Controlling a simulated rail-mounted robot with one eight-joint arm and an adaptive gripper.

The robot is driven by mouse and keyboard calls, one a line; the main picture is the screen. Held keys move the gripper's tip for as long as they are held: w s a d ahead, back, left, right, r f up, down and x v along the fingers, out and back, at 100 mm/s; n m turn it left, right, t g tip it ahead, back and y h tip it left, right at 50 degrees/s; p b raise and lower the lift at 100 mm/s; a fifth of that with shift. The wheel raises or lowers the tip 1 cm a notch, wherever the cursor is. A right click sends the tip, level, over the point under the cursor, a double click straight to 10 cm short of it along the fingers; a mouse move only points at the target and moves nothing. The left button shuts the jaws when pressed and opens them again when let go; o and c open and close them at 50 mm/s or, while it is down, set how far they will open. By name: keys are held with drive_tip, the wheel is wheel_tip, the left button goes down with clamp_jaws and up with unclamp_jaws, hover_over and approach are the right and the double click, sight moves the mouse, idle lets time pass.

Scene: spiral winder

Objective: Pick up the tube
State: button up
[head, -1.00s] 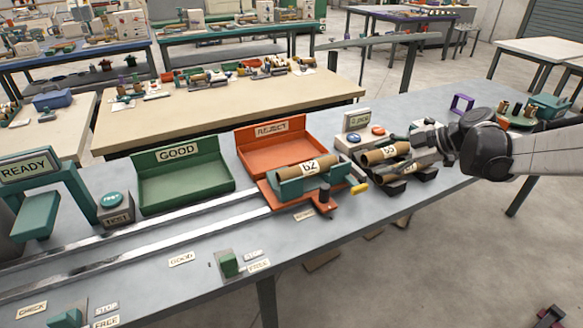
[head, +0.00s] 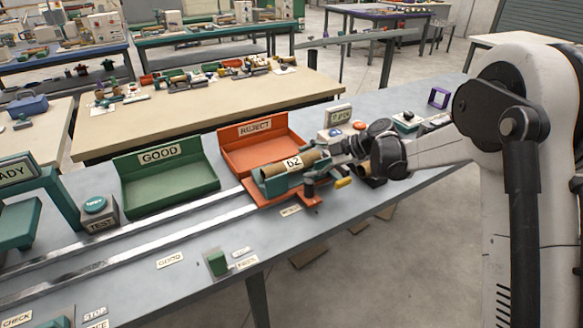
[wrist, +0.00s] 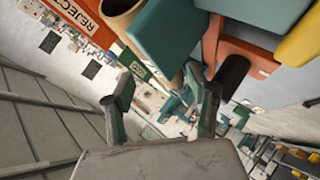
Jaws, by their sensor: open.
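A brown cardboard tube labelled b2 (head: 300,162) lies in a teal cradle (head: 268,187) on an orange carriage. In the wrist view, a brown tube end (wrist: 118,12) shows at the top beside a teal cradle wall (wrist: 172,38). My gripper (head: 342,152) is just right of the b2 tube's right end. In the wrist view my gripper (wrist: 165,100) has its two fingers apart with nothing held between them. Another tube (head: 364,168) is mostly hidden under my gripper.
An orange REJECT tray (head: 262,153) stands behind the carriage, and a green GOOD tray (head: 168,187) to its left. A yellow handle (head: 344,183) sticks out right of the cradle. Two metal rails (head: 150,225) run left.

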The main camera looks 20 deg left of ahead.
sight(297, 164)
drive_tip(key=shift+x, duration=2.75)
drive_tip(key=shift+d, duration=0.1)
drive_tip(key=c, duration=1)
drive_tip(key=shift+o, duration=0.2)
